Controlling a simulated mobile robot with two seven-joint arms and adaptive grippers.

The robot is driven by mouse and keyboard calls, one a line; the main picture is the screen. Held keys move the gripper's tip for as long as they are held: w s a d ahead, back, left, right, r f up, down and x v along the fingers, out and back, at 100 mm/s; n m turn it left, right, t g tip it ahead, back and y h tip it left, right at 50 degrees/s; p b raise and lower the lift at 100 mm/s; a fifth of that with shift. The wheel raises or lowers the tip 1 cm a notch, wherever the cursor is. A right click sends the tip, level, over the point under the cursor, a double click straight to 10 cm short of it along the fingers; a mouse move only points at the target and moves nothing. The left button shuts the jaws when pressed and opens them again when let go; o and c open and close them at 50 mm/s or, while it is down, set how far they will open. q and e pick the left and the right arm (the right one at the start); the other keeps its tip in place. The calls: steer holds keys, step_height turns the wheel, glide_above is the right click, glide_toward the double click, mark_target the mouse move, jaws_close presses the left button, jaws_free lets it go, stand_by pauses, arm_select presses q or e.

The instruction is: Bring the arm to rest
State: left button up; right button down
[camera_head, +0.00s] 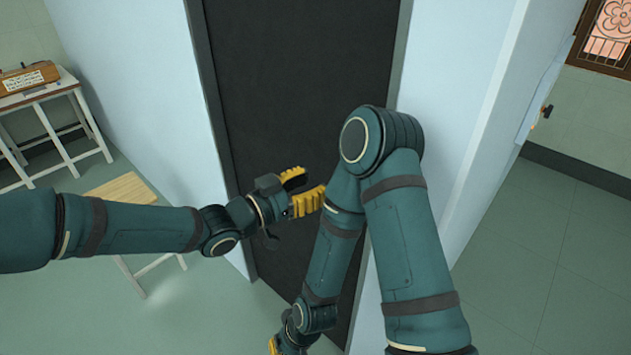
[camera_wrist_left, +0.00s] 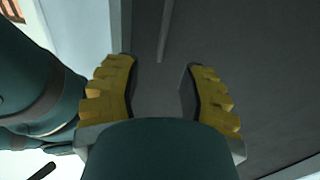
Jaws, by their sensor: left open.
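My left arm comes in from the left in the head view, and its yellow-fingered left gripper (camera_head: 310,184) is open and empty in front of a dark door. The left wrist view shows the two fingers of the left gripper (camera_wrist_left: 160,68) spread apart with nothing between them. My right arm bends at the elbow and hangs down close to the right of the left gripper. Only a small yellow part of the right gripper (camera_head: 274,346) shows at the bottom edge, so its fingers are mostly hidden.
The dark door (camera_head: 300,70) stands between pale walls. A white table (camera_head: 40,92) with a wooden box (camera_head: 28,78) is at the far left. Green floor (camera_head: 560,260) is clear at the right.

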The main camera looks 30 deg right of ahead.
stand_by(0.3)
arm_select(q)
steer(key=a+f+n+t+y, duration=0.1)
steer(key=a+f+n+y, duration=0.35)
steer(key=a+f, duration=0.55)
steer(key=a+f+n+t+y, duration=0.2)
steer(key=a+f+n+y, duration=0.35)
steer(key=f, duration=0.75)
steer(key=s+a+f+n+g+y, duration=0.2)
steer(key=s+a+f+n, duration=0.2)
steer(key=a, duration=0.5)
steer(key=s+a+f+n+g+y, duration=0.2)
steer(key=s+a+f+n, duration=0.1)
steer(key=s+a+f, duration=0.4)
steer(key=shift+s+a+f+n, duration=0.3)
steer(key=shift+s+a+n, duration=0.1)
steer(key=shift+s+a, duration=0.6)
